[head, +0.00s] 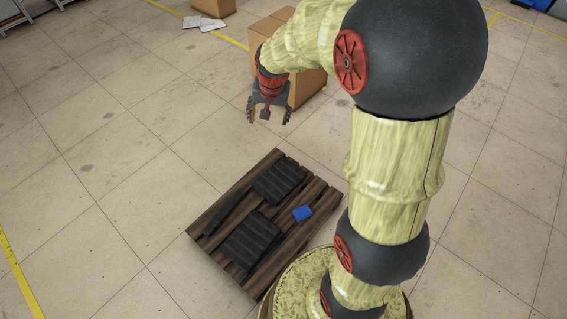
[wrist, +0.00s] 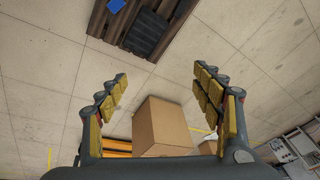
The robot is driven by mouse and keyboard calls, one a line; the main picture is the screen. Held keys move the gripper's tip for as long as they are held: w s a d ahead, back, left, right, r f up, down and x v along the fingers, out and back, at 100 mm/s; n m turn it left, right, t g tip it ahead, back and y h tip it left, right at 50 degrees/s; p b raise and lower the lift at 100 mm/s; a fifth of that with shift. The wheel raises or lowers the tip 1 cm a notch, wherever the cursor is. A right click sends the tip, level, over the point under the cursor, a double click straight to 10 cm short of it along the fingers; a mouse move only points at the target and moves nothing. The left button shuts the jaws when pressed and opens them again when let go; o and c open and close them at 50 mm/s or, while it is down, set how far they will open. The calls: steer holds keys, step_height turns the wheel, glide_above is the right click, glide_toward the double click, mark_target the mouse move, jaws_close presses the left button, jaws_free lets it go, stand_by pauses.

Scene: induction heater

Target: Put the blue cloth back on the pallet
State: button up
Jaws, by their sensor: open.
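The blue cloth (head: 303,213) lies folded small on the right part of the dark wooden pallet (head: 318,187), beside black ribbed pieces. In the wrist view the cloth (wrist: 116,5) shows at the top edge, on the pallet (wrist: 97,20), which is partly cut off. My gripper (head: 268,117) is open and empty. It hangs above the floor beyond the pallet's far end, apart from the cloth. In the wrist view its two padded fingers (wrist: 160,85) are spread wide with nothing between them.
Black ribbed pieces (head: 250,240) lie on the pallet. A cardboard box (head: 310,88) stands behind my gripper, and another box (head: 214,6) is farther back with papers (head: 204,24) beside it. The tiled floor left of the pallet is clear.

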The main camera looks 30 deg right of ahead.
steer(key=s+a+r+n+t, duration=0.1)
steer(key=s+a+r+n, duration=0.15)
steer(key=s+r, duration=0.3)
steer(key=s+a+r+n, duration=0.1)
steer(key=s+a+r, duration=0.2)
steer(key=s+r, duration=0.25)
steer(key=s+a+r+n, duration=0.1)
steer(key=s+a+n, duration=0.1)
steer(key=s, duration=0.5)
steer(key=s+a+r+n+t, duration=0.1)
steer(key=s+a+r+n, duration=0.1)
steer(key=s, duration=0.6)
steer(key=shift+a+y, duration=0.2)
steer(key=shift+y, duration=0.1)
steer(key=shift+s+r, duration=0.1)
step_height(320, 180, up, 2)
steer(key=shift+r+p, duration=0.15)
steer(key=shift+p, duration=1.05)
steer(key=shift+c, duration=0.3)
